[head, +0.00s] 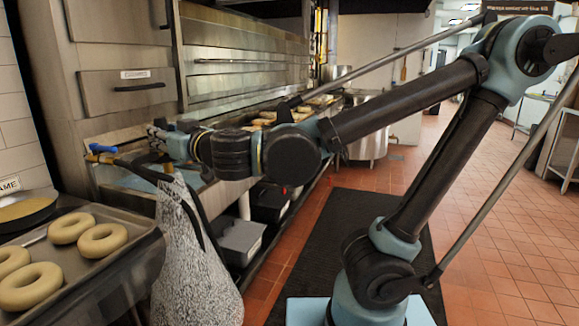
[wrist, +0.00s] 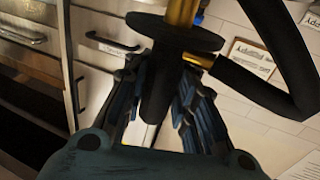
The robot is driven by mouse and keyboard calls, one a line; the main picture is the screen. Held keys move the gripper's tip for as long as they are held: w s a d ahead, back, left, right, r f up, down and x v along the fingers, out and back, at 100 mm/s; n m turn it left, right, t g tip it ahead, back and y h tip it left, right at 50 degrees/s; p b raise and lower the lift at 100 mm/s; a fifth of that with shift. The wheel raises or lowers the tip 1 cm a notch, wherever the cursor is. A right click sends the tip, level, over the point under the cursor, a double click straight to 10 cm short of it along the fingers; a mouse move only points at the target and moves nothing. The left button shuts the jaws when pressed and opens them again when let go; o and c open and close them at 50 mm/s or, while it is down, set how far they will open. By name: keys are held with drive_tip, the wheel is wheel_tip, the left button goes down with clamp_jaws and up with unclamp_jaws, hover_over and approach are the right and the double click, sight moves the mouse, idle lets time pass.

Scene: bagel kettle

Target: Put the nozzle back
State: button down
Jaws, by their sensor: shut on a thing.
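The nozzle (wrist: 160,85) shows in the wrist view as a black grip with a wide black collar and a brass tube above it. A black hose or handle curves from its brass side fitting to the right. My gripper (wrist: 162,95) has its blue-grey fingers shut on the black grip. In the head view my gripper (head: 158,140) is at the left, beside the steel oven fronts. Just left of it are a blue-tipped brass part (head: 101,149) and a black bar, probably parts of the nozzle. The nozzle's holder cannot be made out.
A tray (head: 135,262) of bagels is at the lower left, with a dark pan (head: 25,207) behind it. A speckled grey sack-like thing (head: 195,265) stands below my gripper. Steel ovens (head: 120,90) line the left. Tiled floor (head: 480,230) is open at the right.

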drive_tip(key=w+d+f+m+t+h, duration=0.2)
drive_tip(key=w+d+f+h, duration=0.3)
drive_tip(key=w+d+f, duration=0.4)
drive_tip(key=w+d+f+m+t+h, duration=0.2)
drive_tip(key=w+d+f, duration=0.7)
drive_tip(key=w+d, duration=1.5)
drive_tip(key=w+d+f+m+t+h, duration=0.3)
drive_tip(key=w+d+f+m+h, duration=0.4)
drive_tip(key=w+d, duration=0.9)
drive_tip(key=w+f, duration=0.1)
drive_tip(key=w, duration=1.8)
drive_tip(key=shift+w+d+f+h, duration=0.2)
drive_tip(key=shift+f+h, duration=0.1)
drive_tip(key=shift+f, duration=0.1)
drive_tip(key=shift+a, duration=0.3)
drive_tip(key=shift+d, duration=0.1)
